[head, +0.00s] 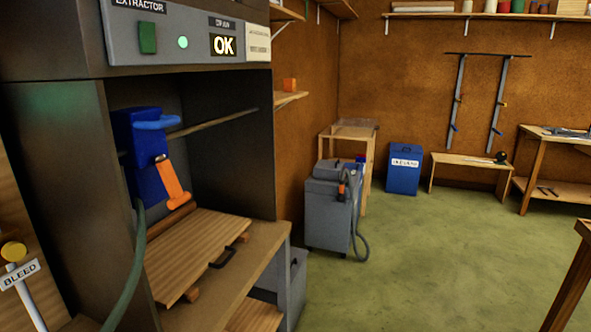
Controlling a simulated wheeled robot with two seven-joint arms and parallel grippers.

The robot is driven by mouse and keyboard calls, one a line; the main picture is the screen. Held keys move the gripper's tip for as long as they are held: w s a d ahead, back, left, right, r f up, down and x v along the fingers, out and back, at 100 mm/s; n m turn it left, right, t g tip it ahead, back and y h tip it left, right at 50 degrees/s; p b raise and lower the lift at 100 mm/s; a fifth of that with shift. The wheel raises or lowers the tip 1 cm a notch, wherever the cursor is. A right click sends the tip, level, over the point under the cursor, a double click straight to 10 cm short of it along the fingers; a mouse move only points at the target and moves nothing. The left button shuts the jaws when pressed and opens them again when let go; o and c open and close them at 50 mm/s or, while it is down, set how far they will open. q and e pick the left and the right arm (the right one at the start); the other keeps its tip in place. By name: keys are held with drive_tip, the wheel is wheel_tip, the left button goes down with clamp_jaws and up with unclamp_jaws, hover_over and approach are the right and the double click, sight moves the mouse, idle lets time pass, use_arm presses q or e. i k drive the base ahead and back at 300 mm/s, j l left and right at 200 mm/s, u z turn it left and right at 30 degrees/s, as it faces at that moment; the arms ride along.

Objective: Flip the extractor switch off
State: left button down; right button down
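The extractor panel (175,37) is a grey strip across the top of the dark cabinet at the left of the head view, with the label EXTRACTOR at its upper left. The extractor switch (148,38) is a green rectangular rocker below that label. A round pale green lamp (183,42) glows to its right. Further right a small display (224,45) reads OK under a small dark label. Neither of my grippers shows in the head view.
In the cabinet are a blue box (143,180) with an orange handle (172,183) and a slatted wooden board (190,252). A BLEED sign (20,275) stands front left. A grey wheeled machine (328,213) and blue bin (404,172) stand further back. The green floor (440,265) is clear mid-right.

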sight(147, 33)
drive_tip(key=i+l+u, duration=0.55)
drive_tip(key=l+u, duration=0.15)
drive_tip(key=u, duration=0.15)
